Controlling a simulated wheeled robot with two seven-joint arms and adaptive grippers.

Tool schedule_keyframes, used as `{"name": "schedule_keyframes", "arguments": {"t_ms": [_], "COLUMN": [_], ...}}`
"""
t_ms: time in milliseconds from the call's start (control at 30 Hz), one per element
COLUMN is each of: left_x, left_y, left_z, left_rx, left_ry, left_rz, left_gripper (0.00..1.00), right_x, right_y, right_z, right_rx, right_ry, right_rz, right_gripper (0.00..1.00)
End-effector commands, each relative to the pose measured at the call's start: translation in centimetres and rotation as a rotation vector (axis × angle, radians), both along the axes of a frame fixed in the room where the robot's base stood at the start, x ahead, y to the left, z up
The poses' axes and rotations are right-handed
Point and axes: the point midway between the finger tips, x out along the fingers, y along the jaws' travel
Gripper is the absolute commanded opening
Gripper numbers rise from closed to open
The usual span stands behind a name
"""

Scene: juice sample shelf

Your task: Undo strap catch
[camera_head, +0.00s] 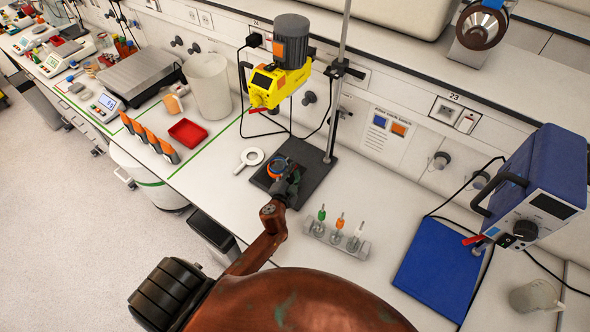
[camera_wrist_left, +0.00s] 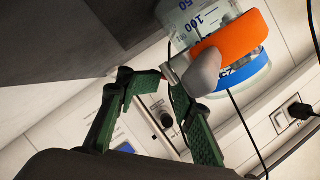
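A clear beaker with printed volume marks (camera_wrist_left: 197,20) shows at the top of the left wrist view, tilted in the picture. An orange strap (camera_wrist_left: 240,38) and a blue band (camera_wrist_left: 247,70) go around it. A grey rounded catch (camera_wrist_left: 203,73) sits at the strap's end. In the head view the strapped beaker (camera_head: 277,166) is small, on the dark stand base, partly hidden by my gripper. My left gripper (camera_head: 287,184) is right beside it. In the wrist view its green-padded fingers (camera_wrist_left: 166,84) are apart, with the tips just beside the catch; contact is unclear. My right gripper is not in view.
The stand's dark base (camera_head: 318,180) carries a tall rod (camera_head: 339,80), with a yellow stirrer motor (camera_head: 278,78) above. A rack with small flasks (camera_head: 337,238) stands to the right, near a blue mat (camera_head: 438,266). A white ring-shaped tool (camera_head: 249,158) lies left of the base.

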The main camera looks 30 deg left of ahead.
Motion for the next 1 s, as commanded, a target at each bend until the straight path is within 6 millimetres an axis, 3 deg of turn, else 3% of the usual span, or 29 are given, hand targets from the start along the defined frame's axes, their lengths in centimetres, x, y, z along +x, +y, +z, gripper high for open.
{"name": "schedule_keyframes", "arguments": {"t_ms": [33,333,367,700,1000], "left_x": [0.38,0.62,0.62,0.7,0.76], "left_y": [0.75,0.97,0.96,0.88,0.93], "left_z": [0.36,0.38,0.39,0.48,0.84], "left_rx": [0.008,0.009,0.009,0.01,0.015], "left_ry": [-0.004,-0.005,-0.005,-0.006,-0.007], "left_rz": [0.01,0.012,0.012,0.01,-0.024], "left_gripper": [0.15,0.15,0.25,0.01,0.0], "right_x": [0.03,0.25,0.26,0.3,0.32], "right_y": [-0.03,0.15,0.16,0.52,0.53], "right_z": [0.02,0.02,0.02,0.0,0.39], "right_rx": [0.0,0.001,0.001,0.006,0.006], "right_ry": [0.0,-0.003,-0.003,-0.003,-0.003], "right_rz": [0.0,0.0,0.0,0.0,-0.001], "right_gripper": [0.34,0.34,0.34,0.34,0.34]}}
